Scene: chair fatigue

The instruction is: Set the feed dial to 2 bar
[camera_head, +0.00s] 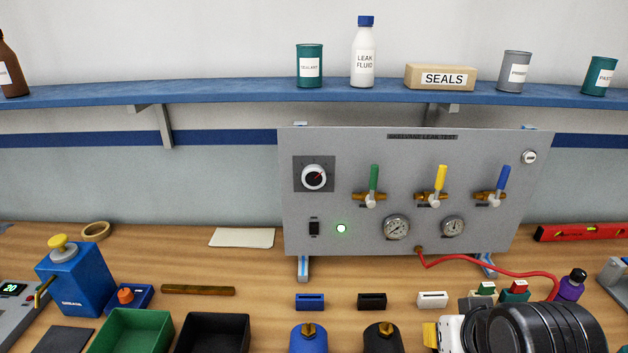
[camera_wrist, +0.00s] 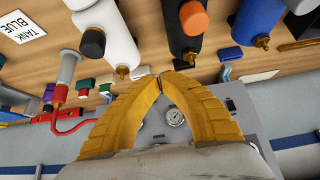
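The feed dial (camera_head: 314,177) appears to be the round white-rimmed knob with a dark centre and a reddish pointer, on a dark square at the upper left of the grey test panel (camera_head: 345,145). The pointer seems to lean to the upper right; its scale is too small to read. My gripper (camera_wrist: 159,80) shows in the wrist view with its yellow fingers meeting at the tips and nothing visible between them. In the head view, a yellow finger part (camera_head: 430,335) shows low at the right, in front of the panel and well apart from the dial.
The panel carries green (camera_head: 374,178), yellow (camera_head: 440,178) and blue (camera_head: 503,178) upright levers, two gauges (camera_head: 396,227), a switch (camera_head: 314,228) and a lit green lamp (camera_head: 341,228). A red hose (camera_head: 480,268) runs right. Blue (camera_head: 308,340) and black (camera_head: 383,340) bottles stand in front.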

